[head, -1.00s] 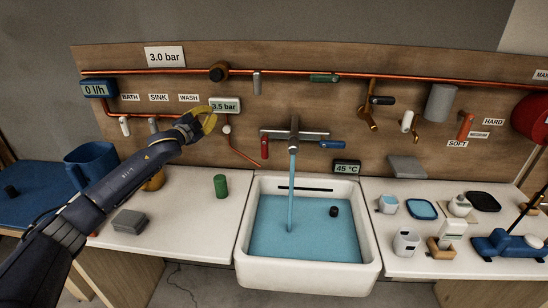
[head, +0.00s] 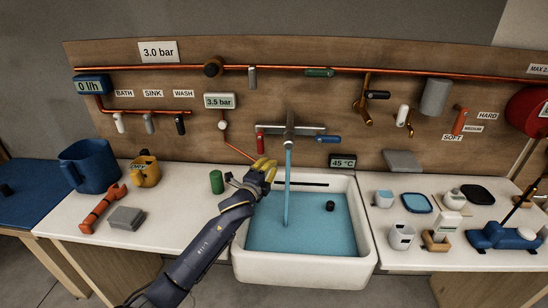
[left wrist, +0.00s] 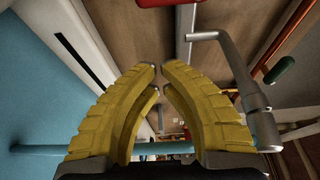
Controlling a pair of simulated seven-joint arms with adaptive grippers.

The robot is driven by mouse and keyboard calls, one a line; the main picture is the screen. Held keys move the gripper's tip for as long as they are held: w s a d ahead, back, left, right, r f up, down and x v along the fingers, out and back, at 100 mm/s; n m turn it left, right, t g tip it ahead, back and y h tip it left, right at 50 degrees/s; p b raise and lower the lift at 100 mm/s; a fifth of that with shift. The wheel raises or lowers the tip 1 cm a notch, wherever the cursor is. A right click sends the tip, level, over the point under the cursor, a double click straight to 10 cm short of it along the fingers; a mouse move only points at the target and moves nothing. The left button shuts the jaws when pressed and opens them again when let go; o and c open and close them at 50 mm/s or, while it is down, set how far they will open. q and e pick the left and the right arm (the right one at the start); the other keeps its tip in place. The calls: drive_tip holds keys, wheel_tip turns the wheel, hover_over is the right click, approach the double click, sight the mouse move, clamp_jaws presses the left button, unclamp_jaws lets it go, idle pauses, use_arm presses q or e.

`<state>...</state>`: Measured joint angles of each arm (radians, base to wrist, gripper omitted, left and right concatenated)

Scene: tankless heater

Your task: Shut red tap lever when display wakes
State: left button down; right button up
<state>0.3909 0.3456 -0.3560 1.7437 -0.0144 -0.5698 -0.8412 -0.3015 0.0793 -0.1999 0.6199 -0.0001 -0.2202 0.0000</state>
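The red tap lever (head: 260,142) hangs at the left end of the grey mixer tap (head: 290,130). A red piece, probably this lever, shows at the top edge of the left wrist view (left wrist: 155,3). Blue water runs from the spout into the sink. The 45 °C display (head: 343,161) is lit, as are the 0 l/h display (head: 93,85) and the 3.5 bar display (head: 219,101). My left gripper (head: 265,164) is below the red lever and left of the stream, apart from the lever. Its yellow fingers (left wrist: 159,68) are empty, with a narrow gap between the tips.
The white sink (head: 300,270) holds blue water and a small black piece. A green cylinder (head: 216,182) stands left of my gripper.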

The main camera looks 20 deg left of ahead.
sight(260, 143)
use_arm(q)
drive_tip(key=w+d, duration=0.2)
drive_tip(key=w, duration=0.8)
drive_tip(key=shift+s+a, duration=0.2)
drive_tip(key=shift+a, duration=0.55)
drive_tip(key=shift+s+a, duration=0.15)
drive_tip(key=shift+a, duration=0.6)
drive_tip(key=shift+s+a, duration=0.2)
drive_tip(key=shift+a, duration=0.55)
drive_tip(key=shift+a+f+m, duration=0.1)
drive_tip(key=shift+a+m, duration=0.1)
drive_tip(key=shift+m, duration=0.1)
